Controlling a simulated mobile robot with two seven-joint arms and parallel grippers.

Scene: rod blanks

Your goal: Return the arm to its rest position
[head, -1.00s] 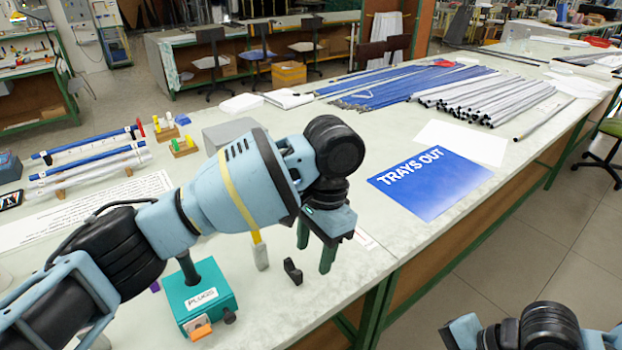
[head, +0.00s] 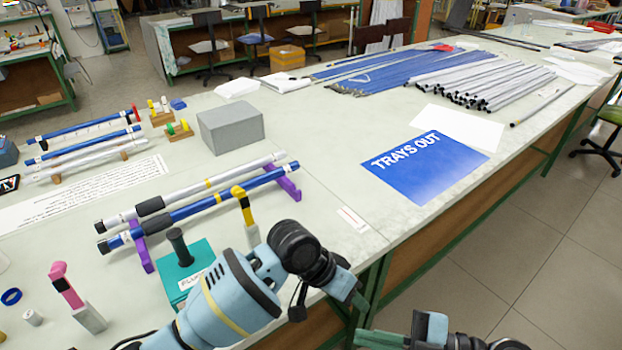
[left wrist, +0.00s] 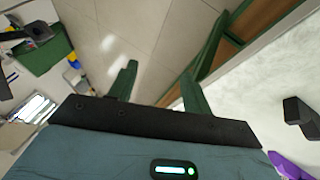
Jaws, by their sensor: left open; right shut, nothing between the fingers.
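My left arm comes in low in the head view. Its gripper (head: 357,300) is just off the table's front edge, near the teal PLUGS box (head: 203,262). The left wrist view shows the two green fingers (left wrist: 158,72) apart, with nothing between them and floor beyond. My right gripper (head: 382,339) shows only partly at the bottom edge of the head view, shut and empty.
A silver rod (head: 215,184) and a blue rod (head: 222,197) lie on purple stands (head: 290,186). A grey box (head: 231,127), a yellow-topped tool (head: 243,207) and a pink-topped tool (head: 66,286) are on the table.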

